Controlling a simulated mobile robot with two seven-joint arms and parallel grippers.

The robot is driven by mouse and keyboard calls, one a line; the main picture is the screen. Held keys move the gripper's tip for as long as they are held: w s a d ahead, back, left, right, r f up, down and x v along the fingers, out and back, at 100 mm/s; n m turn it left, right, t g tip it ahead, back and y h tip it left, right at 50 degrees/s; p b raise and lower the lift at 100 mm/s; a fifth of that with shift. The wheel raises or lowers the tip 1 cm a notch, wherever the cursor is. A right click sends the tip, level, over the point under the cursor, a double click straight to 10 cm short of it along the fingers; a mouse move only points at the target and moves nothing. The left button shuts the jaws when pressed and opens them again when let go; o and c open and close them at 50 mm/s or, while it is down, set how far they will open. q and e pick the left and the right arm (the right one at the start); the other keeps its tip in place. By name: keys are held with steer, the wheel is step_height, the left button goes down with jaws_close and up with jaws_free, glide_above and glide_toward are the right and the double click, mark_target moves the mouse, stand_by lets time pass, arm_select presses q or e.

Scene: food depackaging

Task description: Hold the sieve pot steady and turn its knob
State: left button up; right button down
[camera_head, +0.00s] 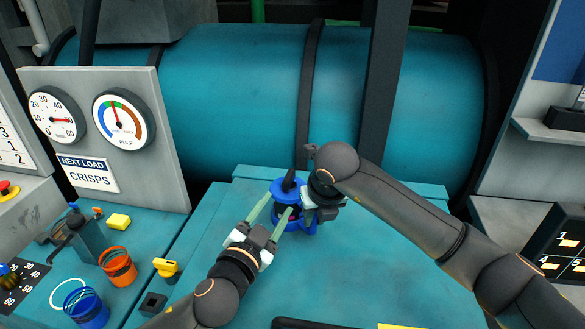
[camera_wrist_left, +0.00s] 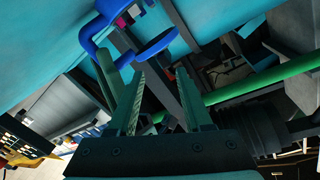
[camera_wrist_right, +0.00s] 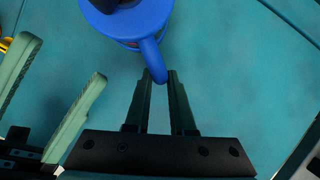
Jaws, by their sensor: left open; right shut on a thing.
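The sieve pot (camera_head: 284,191) has a blue upper disc, a blue lower ring and a dark knob (camera_head: 289,178) on top. It stands on the teal worktop. My right gripper (camera_wrist_right: 157,78) is shut on the pot's blue handle (camera_wrist_right: 151,56), at the pot's right side in the head view. My left gripper (camera_head: 277,206) is open, with its pale green fingers pointing at the pot from the lower left. The left wrist view shows the blue disc (camera_wrist_left: 156,46) beyond the open left fingers. Whether a left finger touches the pot is unclear.
A large teal drum (camera_head: 235,90) lies behind the worktop. A gauge panel (camera_head: 150,165) stands at the left. An orange cup (camera_head: 118,265), a blue cup (camera_head: 88,310) and yellow pieces are at the lower left. The worktop right of the pot is mostly free beneath my right arm.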

mark_target(289, 180)
arm_select(q)
steer(key=n, duration=0.2)
steer(key=w+n+y, duration=0.1)
steer(key=n, duration=0.1)
steer(key=r+n+t, duration=0.1)
steer(key=n, duration=0.1)
steer(key=shift+w+d+n, duration=0.15)
steer(key=shift+d+n, duration=0.15)
steer(key=shift+n, duration=0.1)
steer(key=x, duration=1.1)
steer(key=shift+w, duration=0.35)
jaws_close()
